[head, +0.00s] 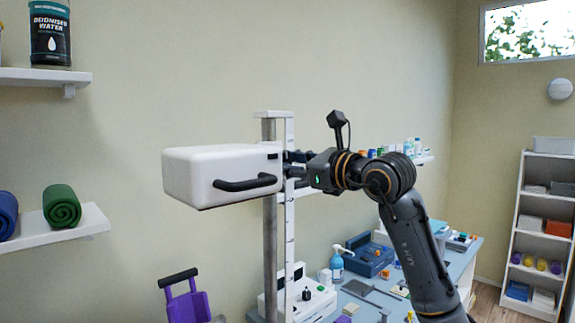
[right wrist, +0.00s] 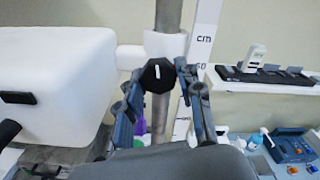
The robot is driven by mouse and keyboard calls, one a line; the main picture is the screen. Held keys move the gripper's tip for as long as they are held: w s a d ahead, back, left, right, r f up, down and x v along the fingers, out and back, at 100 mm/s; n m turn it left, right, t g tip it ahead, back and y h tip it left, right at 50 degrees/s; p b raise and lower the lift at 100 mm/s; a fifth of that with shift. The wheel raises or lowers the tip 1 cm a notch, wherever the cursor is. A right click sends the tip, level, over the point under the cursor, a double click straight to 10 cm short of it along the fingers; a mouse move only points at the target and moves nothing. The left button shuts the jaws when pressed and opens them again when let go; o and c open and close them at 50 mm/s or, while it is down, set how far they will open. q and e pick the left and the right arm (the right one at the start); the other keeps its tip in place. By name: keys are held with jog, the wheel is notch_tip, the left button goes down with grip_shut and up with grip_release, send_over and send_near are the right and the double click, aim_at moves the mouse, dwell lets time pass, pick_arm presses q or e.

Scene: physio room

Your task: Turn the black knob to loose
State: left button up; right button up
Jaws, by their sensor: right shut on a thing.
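The black knob (right wrist: 157,75) shows in the right wrist view. It has a short white mark, close to upright, on its face, and sits on a white collar (right wrist: 165,45) around a grey metal post (right wrist: 167,15). My right gripper (right wrist: 160,76) has a finger on either side of the knob and is shut on it. In the head view my right gripper (head: 287,163) reaches the post beside the white box-shaped unit (head: 205,172) with its black handle (head: 245,184); the knob is hidden there. My left gripper is in neither view.
A white centimetre scale (head: 289,215) stands just right of the post. A blue table (head: 455,262) with a blue case (head: 369,258), a pump bottle (head: 337,265) and small items lies below. Wall shelves (head: 55,225) are at left; a shelf unit (head: 517,235) stands at right.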

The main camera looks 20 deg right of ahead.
jog(key=n, duration=0.3)
jog(key=shift+d+n+b, duration=0.15)
jog(key=shift+n+b, duration=0.15)
jog(key=shift+b, duration=0.1)
jog(key=n, duration=0.3)
jog(key=shift+r+n, duration=0.1)
jog(key=shift+n, duration=0.2)
jog(key=n, duration=0.3)
jog(key=shift+r+n+b, duration=0.1)
jog(key=shift+n+b, duration=0.2)
jog(key=shift+n, duration=0.1)
jog(key=n, duration=0.4)
jog(key=shift+r, duration=0.1)
jog(key=n, duration=0.6)
jog(key=shift+n+p, duration=0.35)
jog(key=shift+n, duration=0.05)
jog(key=n, duration=0.4)
jog(key=shift+r+p, duration=0.1)
jog(key=shift+p, duration=0.25)
jog(key=shift+a+n, duration=0.2)
jog(key=shift+n, duration=1.4)
